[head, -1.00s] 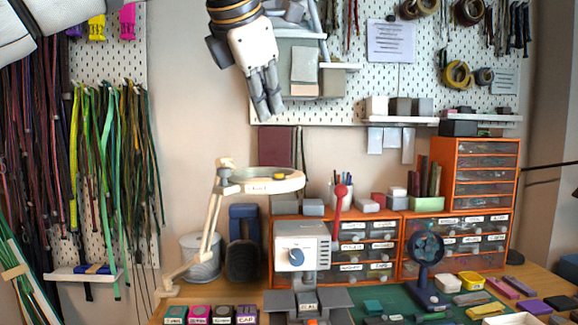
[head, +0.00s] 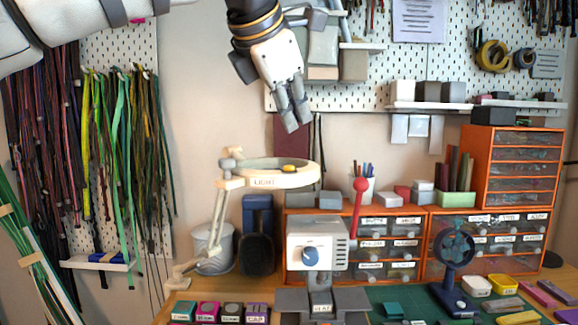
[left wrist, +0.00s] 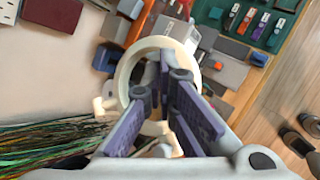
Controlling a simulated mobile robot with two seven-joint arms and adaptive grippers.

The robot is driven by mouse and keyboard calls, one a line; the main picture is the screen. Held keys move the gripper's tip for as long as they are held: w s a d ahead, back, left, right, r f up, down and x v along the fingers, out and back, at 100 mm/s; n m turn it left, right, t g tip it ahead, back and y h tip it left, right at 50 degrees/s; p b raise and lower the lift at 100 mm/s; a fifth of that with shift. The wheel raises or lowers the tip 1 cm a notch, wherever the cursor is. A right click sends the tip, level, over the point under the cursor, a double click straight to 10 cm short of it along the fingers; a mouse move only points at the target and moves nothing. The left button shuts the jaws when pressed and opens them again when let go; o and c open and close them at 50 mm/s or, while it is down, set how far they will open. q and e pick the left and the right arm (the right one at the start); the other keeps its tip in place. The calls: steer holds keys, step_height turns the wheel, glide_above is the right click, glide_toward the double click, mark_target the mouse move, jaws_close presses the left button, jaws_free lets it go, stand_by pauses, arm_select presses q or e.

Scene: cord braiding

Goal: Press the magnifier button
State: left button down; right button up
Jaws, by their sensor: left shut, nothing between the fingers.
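The magnifier (head: 238,180) is a cream ring head labelled LIGHT on a jointed arm that rises from the left end of the workbench. A yellow button (head: 290,168) sits on the ring's right part. My left gripper (head: 296,128) is shut and empty, pointing down above the ring's right side, apart from it. In the left wrist view the ring (left wrist: 125,80) shows behind the fingers (left wrist: 168,60), which hide part of it; I cannot make out the button there. My right gripper is not in view.
A white box with a blue knob (head: 310,257) stands below the ring. A red-knobbed lever (head: 360,186) and a pen cup (head: 362,190) stand to its right. Orange drawer units (head: 512,170) fill the right. Hanging cords (head: 130,160) are at the left. A small shelf (head: 475,108) is behind.

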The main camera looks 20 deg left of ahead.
arm_select(q)
steer(key=shift+f, duration=2)
steer(key=shift+f, duration=0.4)
steer(key=shift+f, duration=0.45)
stand_by(0.4)
steer(key=shift+r, duration=0.85)
steer(key=shift+r, duration=2.5)
